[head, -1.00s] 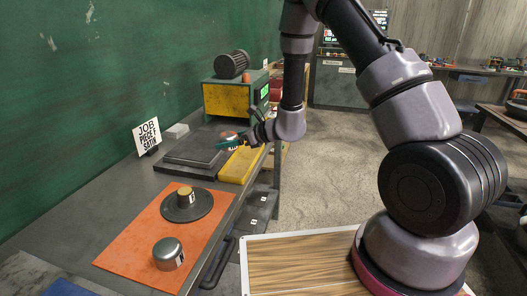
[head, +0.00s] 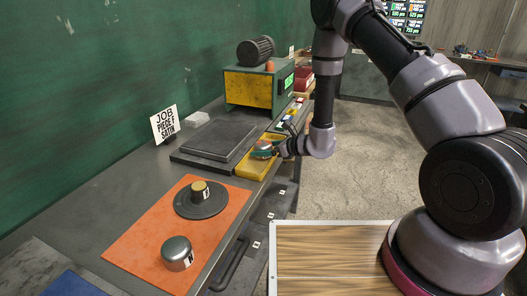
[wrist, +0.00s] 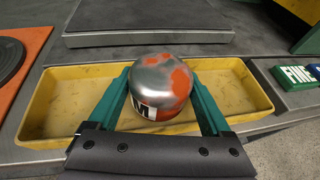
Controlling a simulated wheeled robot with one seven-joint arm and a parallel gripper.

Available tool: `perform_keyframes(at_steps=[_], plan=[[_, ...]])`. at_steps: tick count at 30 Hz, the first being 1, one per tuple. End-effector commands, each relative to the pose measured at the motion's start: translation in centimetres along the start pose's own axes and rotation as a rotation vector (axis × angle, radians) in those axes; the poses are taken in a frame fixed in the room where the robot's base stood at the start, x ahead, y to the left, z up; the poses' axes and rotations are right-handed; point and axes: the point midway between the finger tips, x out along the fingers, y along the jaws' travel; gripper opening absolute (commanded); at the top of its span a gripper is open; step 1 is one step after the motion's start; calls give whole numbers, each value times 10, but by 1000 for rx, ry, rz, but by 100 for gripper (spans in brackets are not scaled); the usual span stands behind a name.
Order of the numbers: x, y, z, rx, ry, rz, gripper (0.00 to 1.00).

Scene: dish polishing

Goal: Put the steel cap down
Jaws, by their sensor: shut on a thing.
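My gripper (wrist: 160,107) is shut on a domed steel cap (wrist: 160,78) with orange-red patches and a white label bearing a dark M. The green fingers are on either side of the cap. In the head view the held cap (head: 262,149) is at the yellow tray (head: 244,169). In the wrist view it is over the middle of that tray (wrist: 45,105); I cannot tell whether it touches the tray floor. A second, clean steel cap (head: 176,247) with a small label stands on the orange mat (head: 140,240).
A dark disc (head: 215,208) with a brass-topped knob lies on the mat. A dark flat plate (head: 215,138) lies beside the tray. A yellow-green box (head: 250,88) with a motor on top stands behind. A green FINE block (wrist: 295,75) is right of the tray.

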Motion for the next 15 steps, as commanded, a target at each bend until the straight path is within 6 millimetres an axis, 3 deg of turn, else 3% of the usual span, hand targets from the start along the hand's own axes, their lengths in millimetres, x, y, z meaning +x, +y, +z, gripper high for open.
perform_keyframes(at_steps=[13,14,15], plan=[[4,0,-8,-1,-1,0,0],[4,0,-9,-1,0,0,91],[4,0,-8,-1,0,0,100]])
